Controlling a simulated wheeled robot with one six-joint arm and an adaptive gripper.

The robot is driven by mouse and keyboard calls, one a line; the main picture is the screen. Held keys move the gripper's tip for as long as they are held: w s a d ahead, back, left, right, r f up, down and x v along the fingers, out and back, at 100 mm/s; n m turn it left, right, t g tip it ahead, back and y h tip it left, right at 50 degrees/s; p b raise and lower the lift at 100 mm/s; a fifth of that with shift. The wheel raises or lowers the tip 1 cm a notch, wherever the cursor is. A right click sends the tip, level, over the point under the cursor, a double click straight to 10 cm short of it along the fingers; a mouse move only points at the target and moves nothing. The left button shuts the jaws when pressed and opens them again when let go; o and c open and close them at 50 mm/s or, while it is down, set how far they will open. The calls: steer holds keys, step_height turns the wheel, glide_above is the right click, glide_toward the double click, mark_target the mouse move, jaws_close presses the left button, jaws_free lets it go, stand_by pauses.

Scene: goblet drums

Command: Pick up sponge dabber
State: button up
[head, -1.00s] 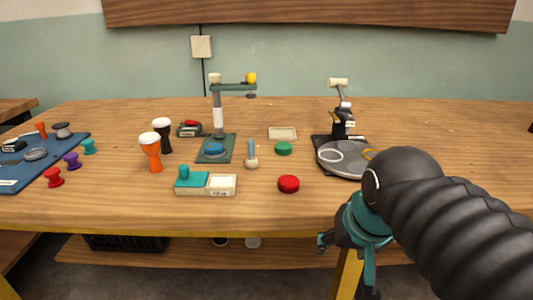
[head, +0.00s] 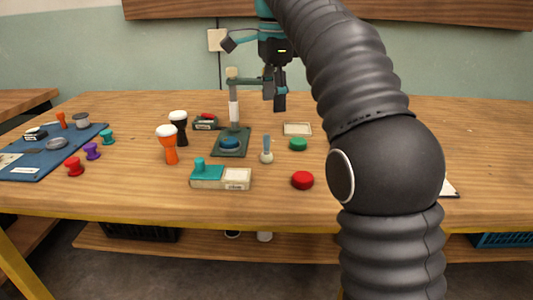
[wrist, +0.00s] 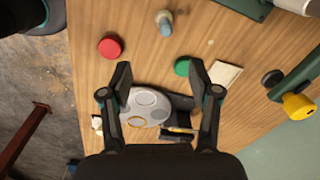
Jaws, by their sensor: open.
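What I take to be the sponge dabber (head: 266,151) stands upright on the table, with a blue handle and a pale rounded base. It is right of the green press stand and left of the green round lid. In the wrist view the dabber (wrist: 165,22) shows at the top edge, beyond my fingertips. My gripper (wrist: 160,76) is open and empty, its two dark fingers well apart. In the head view my gripper (head: 255,73) is raised above the back of the table, apart from the dabber.
Near the dabber are a green lid (head: 298,144), a red lid (head: 302,180), a teal stamp box (head: 207,178) and the press stand (head: 231,146). Orange (head: 167,146) and black (head: 179,127) goblet drums stand left. A grey turntable (wrist: 146,107) lies below my fingers in the wrist view.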

mark_target(267, 154)
steer(key=shift+w+a+m, duration=0.4)
steer(key=shift+w+a, duration=0.05)
steer(key=shift+a, duration=0.25)
steer(key=shift+f, duration=0.3)
step_height(267, 154, down, 13)
steer(key=b, duration=0.5)
steer(key=shift+f, duration=0.15)
jaws_close()
